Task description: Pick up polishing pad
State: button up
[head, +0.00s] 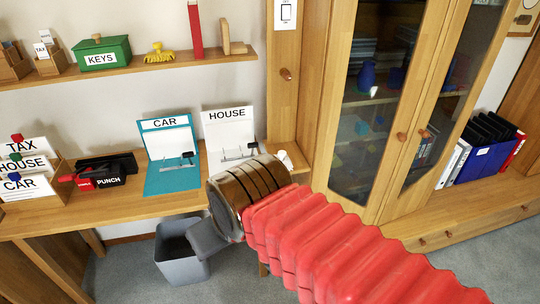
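I see nothing that is surely a polishing pad. A yellow, ridged object (159,54) lies on the wall shelf and looks like a brush or pad. A small white object (285,159) sits at the right end of the desk, partly hidden behind my wrist. My gripper (208,240) points away to the left in front of the desk edge, above the floor. Only a dark grey part of it shows past my wrist, so its fingers and anything between them cannot be made out.
The desk (120,212) carries a blue CAR folder (172,155), a white HOUSE folder (229,130), a black and red punch (100,176) and a card holder (30,190). A grey bin (180,262) stands below. A glass-door cabinet (320,170) rises at right. A green KEYS box (101,54) is on the shelf.

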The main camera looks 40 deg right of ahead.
aim_at(282, 155)
jog(key=u, duration=0.1)
jog(key=i, duration=0.8)
jog(key=z, duration=0.55)
jog(key=i, duration=0.55)
jog(key=z, duration=0.35)
